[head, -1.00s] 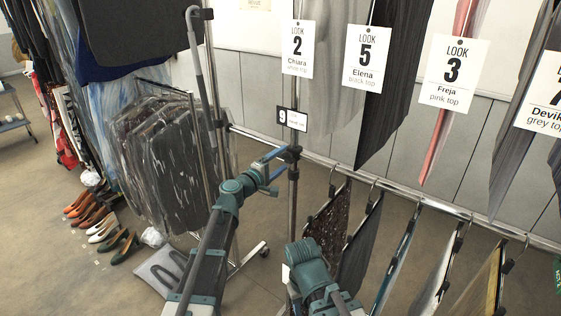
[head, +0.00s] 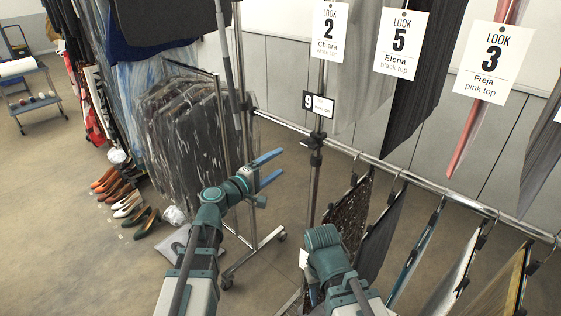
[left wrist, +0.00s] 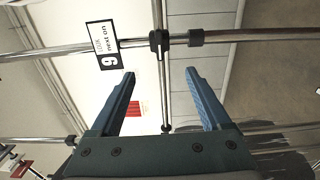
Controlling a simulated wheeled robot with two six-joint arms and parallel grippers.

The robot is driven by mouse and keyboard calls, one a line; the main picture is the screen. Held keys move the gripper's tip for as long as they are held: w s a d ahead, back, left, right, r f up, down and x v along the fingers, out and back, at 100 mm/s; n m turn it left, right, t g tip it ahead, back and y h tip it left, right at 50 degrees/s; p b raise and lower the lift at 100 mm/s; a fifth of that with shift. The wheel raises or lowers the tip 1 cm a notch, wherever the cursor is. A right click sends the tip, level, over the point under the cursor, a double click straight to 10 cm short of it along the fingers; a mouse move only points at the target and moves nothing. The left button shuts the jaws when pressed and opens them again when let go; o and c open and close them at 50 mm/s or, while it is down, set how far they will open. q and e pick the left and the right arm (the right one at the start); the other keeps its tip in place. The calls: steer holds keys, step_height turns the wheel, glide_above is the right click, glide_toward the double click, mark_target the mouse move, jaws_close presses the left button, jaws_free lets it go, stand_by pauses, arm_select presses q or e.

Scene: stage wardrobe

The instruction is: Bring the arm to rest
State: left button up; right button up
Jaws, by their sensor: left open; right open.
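My left gripper (head: 281,162) is open and empty, its two blue fingers apart, just left of the upright chrome rail post (head: 317,165). In the left wrist view its fingers (left wrist: 160,74) are spread with nothing held between them. The post's clamp joint and the rail lie beyond the fingertips there. My right arm (head: 326,252) reaches up from the bottom, beside the lower hanging garments. Its gripper does not show; the forearm hides what lies behind it.
A sign with a 9 (head: 318,105) is fixed to the post. Look cards hang on garments above the chrome rail (head: 400,172). Several garments hang below it. A rack of plastic-covered dark garments (head: 185,140) stands left, with shoes (head: 128,204) on the floor. Open floor lies at the lower left.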

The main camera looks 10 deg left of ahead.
arm_select(q)
steer(key=s+d+f+m+g+y, duration=0.35)
steer(key=s+f+m+g, duration=0.55)
steer(key=f, duration=0.5)
steer(key=s+a+f+m+g+y, duration=0.2)
steer(key=s+a+f+g+y, duration=0.3)
steer(key=s+a+f, duration=0.5)
steer(key=s+d+r+m+g+y+p, duration=0.1)
steer(key=s+d+r+m+y+p, duration=0.1)
steer(key=s+d, duration=0.6)
step_height(320, 180, up, 2)
steer(key=shift+d+r+m+y, duration=0.1)
steer(key=shift+d+m+y, duration=0.75)
steer(key=shift+d, duration=0.35)
